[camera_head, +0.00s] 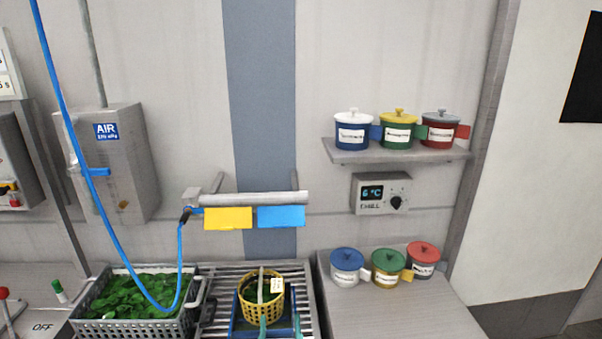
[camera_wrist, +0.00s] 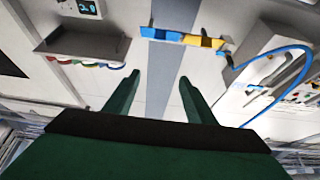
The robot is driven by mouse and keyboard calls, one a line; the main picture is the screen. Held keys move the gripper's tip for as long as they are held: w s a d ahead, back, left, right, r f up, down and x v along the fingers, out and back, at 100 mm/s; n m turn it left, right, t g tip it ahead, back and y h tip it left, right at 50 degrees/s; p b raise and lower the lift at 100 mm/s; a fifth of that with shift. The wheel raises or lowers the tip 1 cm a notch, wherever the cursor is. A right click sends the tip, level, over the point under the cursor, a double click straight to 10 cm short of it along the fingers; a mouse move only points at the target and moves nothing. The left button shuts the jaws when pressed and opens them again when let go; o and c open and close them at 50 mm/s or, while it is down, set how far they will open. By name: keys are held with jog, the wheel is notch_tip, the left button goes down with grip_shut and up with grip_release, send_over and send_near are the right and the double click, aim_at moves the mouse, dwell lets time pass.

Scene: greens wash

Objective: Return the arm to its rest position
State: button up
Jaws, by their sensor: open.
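My gripper (camera_wrist: 157,80) shows in the wrist view, with two green fingers spread apart and nothing between them. The wrist view is turned over, so the wall shelf and the wall fittings appear upside down. The fingers point toward the wall, with the blue-grey wall stripe (camera_wrist: 165,75) behind the gap. I cannot make out my gripper in the head view. A yellow basket (camera_head: 261,302) stands on the slatted rack, with a pale upright piece and a small tag on it.
A grey crate (camera_head: 135,327) of greens stands left of the rack (camera_head: 218,283). A blue hose (camera_head: 68,120) hangs down over it. Lidded pots stand on the shelf (camera_head: 400,153) and the right counter (camera_head: 390,312). A bar (camera_head: 250,198) with yellow and blue cards juts from the wall.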

jog(key=s+d+f+g, duration=0.1)
jog(key=s+f, duration=0.4)
jog(key=s, duration=0.7)
jog(key=s+d+f+g+h, duration=0.1)
jog(key=s+f+g, duration=0.3)
jog(key=s, duration=0.8)
jog(key=s+d+f+g, duration=0.2)
jog(key=s+f, duration=0.6)
jog(key=s, duration=0.4)
jog(key=shift+s+d+m+g+h, duration=0.25)
jog(key=shift+s+m+g+h, duration=0.05)
jog(key=shift+g, duration=0.1)
